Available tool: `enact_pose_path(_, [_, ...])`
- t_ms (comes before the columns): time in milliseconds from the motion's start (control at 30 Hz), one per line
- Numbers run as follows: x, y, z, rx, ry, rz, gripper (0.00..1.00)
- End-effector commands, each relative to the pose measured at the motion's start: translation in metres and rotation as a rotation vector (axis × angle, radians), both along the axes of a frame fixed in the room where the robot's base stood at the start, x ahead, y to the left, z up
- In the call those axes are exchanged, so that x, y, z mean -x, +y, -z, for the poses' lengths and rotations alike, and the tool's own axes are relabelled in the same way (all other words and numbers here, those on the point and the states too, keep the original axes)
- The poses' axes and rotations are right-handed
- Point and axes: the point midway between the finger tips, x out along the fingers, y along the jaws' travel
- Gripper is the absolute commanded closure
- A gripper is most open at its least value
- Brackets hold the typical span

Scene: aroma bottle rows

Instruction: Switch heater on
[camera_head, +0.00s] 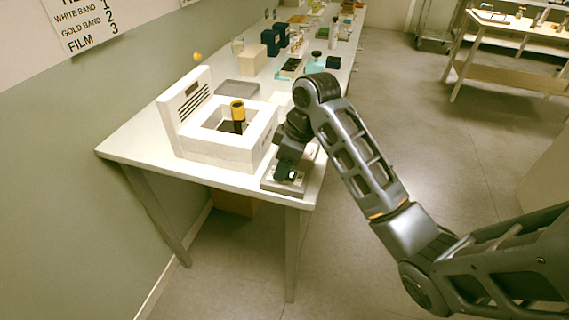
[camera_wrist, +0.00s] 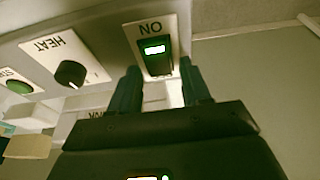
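The white heater unit (camera_head: 215,150) stands on the near end of the table, with a yellow-capped dark bottle (camera_head: 238,112) in its square well. In the wrist view, a white plate reading upside down as ON carries a black switch (camera_wrist: 155,56) with a lit green window. A black HEAT knob (camera_wrist: 70,73) and a green round button (camera_wrist: 19,87) sit to its left. My gripper (camera_wrist: 160,74) is open, its two fingers apart on either side of the switch's lower end. Nothing shows held between them. Contact with the switch cannot be told. In the head view my arm hides the fingertips.
A grey tray (camera_head: 236,91) lies behind the heater. Dark boxes (camera_head: 270,40) and several small bottles stand farther along the table (camera_head: 135,135).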

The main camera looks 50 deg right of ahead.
Motion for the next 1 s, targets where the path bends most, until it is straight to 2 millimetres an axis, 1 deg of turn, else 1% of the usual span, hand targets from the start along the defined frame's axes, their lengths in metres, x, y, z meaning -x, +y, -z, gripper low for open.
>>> enact_pose_path(267, [0.0, 0.0, 0.0, 0.0, 0.001, 0.0, 0.47])
enact_pose_path(367, [0.001, -0.001, -0.005, 0.001, 0.0, 0.0, 0.47])
enact_pose_path(467, [0.004, -0.002, -0.016, 0.003, -0.002, 0.0, 0.47])
enact_pose_path(700, [0.016, -0.006, -0.06, 0.001, 0.001, 0.0, 0.47])
enact_pose_path(833, [0.019, -0.007, -0.07, 0.001, 0.001, 0.002, 0.47])
enact_pose_path(1000, [0.021, -0.008, -0.075, 0.0, 0.001, 0.001, 0.47])
